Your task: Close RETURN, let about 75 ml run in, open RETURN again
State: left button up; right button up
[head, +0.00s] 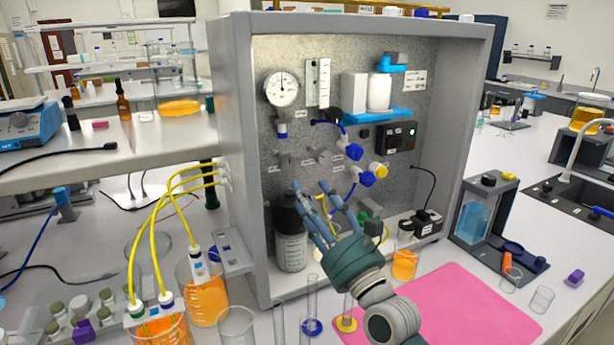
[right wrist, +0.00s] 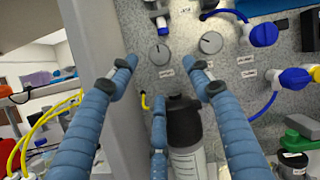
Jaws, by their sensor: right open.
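The grey rig panel (head: 262,130) carries a round gauge (head: 282,88), blue-handled valves and two small grey knobs. The left knob (right wrist: 160,55) and the right knob (right wrist: 211,43) show in the right wrist view with label plates below them. The labels are too small to read, so I cannot tell which control is RETURN. My right gripper (head: 322,190) is open and empty, its fingers spread below the knobs and apart from them. In the right wrist view its fingertips (right wrist: 164,70) lie either side of the left knob. My left gripper is not in view.
A black-capped bottle (head: 291,250) stands inside the rig, behind my fingers, and an orange-filled beaker (head: 405,265) stands at its front right. Yellow tubes (head: 153,235) run to orange-filled beakers (head: 208,303) at left.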

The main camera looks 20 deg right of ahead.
aim_at(290, 167)
jog(key=shift+m, duration=0.6)
jog(key=p+x, duration=0.3)
jog(key=x, duration=0.8)
jog(key=shift+s, duration=0.1)
jog(key=c, duration=1.2)
